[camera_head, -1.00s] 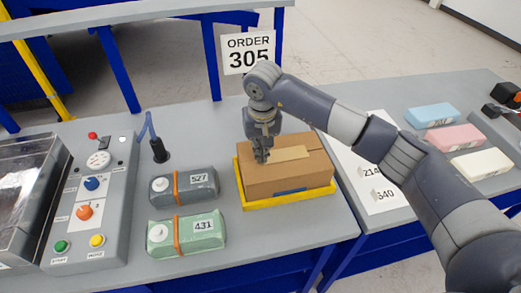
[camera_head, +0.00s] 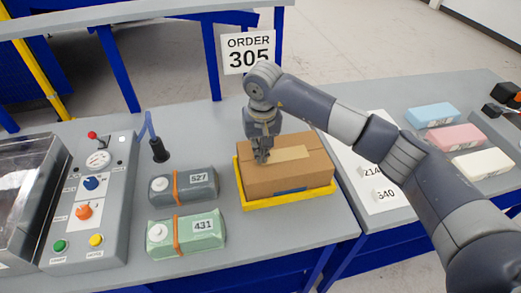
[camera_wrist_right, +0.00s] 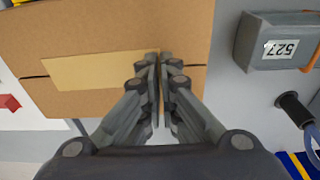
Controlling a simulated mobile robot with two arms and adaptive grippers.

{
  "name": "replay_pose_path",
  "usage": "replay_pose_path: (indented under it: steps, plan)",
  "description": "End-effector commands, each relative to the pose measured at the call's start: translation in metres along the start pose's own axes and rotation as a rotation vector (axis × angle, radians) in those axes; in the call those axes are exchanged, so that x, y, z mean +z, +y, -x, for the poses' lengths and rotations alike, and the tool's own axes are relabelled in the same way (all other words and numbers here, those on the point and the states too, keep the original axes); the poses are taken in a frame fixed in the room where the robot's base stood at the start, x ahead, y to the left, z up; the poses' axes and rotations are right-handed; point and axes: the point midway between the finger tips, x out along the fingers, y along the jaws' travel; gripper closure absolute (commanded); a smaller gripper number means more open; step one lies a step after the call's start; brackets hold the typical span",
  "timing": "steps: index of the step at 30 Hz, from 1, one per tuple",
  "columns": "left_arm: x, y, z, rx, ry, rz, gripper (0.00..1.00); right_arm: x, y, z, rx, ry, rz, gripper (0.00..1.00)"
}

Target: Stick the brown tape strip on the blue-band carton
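The brown carton (camera_head: 290,178) sits in a yellow tray (camera_head: 262,204), with a patch of blue low on its front side. The light brown tape strip (camera_head: 290,153) lies across the carton's top; in the right wrist view the strip (camera_wrist_right: 95,71) covers part of the dark seam. My right gripper (camera_head: 262,158) is over the left part of the carton top, at the strip's left end. In the wrist view its fingertips (camera_wrist_right: 158,60) are together at that end; whether the strip's end is between them is hidden. My left gripper is out of view.
A grey pack 527 (camera_head: 184,187) and a green pack 431 (camera_head: 187,232) lie left of the tray. A control panel (camera_head: 93,205) stands further left. Blue, pink and white blocks (camera_head: 430,115) lie at the right. An order 305 sign (camera_head: 249,52) stands behind.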

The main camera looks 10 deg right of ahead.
Motion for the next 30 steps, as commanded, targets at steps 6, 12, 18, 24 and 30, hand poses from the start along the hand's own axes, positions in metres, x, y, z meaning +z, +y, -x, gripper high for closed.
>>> replay_pose_path:
  steps: [6, 12, 18, 24, 30]
  plan:
    - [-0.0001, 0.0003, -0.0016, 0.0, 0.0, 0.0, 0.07, 0.0019, 0.0003, -0.003, 0.002, -0.006, 0.001, 1.0]
    - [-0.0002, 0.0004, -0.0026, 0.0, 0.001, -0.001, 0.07, 0.0022, 0.0003, -0.0035, 0.002, -0.007, 0.001, 1.0]
    - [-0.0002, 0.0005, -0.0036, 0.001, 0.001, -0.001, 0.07, 0.0025, 0.0003, -0.004, 0.003, -0.008, 0.001, 1.0]
    - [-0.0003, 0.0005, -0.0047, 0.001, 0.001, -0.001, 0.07, 0.0028, 0.0003, -0.0044, 0.003, -0.009, 0.001, 1.0]
    - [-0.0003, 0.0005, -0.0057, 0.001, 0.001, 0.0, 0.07, 0.003, 0.0003, -0.0047, 0.003, -0.009, 0.001, 1.0]
